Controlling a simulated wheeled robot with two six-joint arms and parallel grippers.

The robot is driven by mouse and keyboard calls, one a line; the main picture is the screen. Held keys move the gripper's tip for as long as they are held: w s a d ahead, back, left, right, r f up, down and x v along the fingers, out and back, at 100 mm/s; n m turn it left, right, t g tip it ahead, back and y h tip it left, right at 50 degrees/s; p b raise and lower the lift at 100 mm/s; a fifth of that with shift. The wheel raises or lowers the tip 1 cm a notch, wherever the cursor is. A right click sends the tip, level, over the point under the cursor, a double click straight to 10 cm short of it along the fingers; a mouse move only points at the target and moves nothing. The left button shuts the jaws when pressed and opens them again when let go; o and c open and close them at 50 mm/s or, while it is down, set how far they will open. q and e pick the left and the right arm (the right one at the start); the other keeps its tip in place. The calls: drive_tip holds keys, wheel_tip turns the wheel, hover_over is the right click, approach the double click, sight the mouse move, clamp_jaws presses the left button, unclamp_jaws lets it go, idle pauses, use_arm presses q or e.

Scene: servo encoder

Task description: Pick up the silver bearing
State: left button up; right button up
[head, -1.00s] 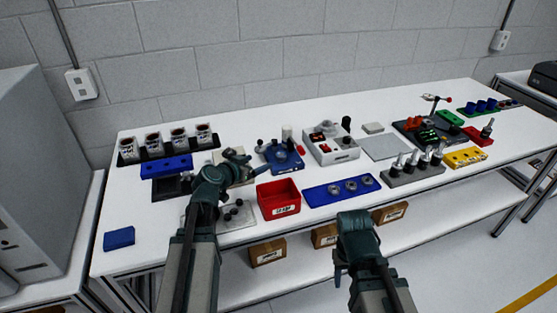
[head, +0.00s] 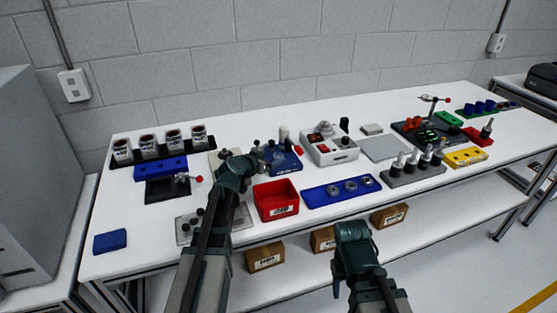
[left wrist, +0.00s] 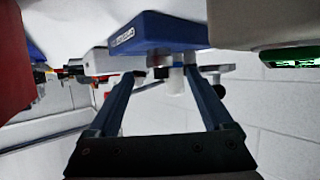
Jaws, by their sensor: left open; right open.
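Three silver bearings sit in a row on a blue tray (head: 316,199) near the table's front edge; the middle silver bearing (head: 350,186) shows clearly in the head view. My left gripper (head: 258,161) is over the table, left of and behind that tray, beside a blue fixture (head: 284,158). In the left wrist view, its two fingers (left wrist: 162,78) are spread with the blue fixture (left wrist: 165,32) beyond them; no bearing can be made out there. My right gripper (head: 354,243) is in front of the table, apart from the bearings; its fingertips are hard to see.
A red bin (head: 275,201) stands between my left arm and the blue tray. A white device with red parts (head: 330,147) stands behind the tray. A grey block with upright pegs (head: 413,169) is to its right.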

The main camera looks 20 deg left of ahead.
sight(279, 156)
use_arm(q)
drive_tip(key=x, duration=0.3)
drive_tip(key=shift+w+f+b, duration=0.1)
drive_tip(key=shift+f+b, duration=0.1)
drive_tip(key=shift+b, duration=0.2)
drive_tip(key=shift+r, duration=0.1)
clamp_jaws()
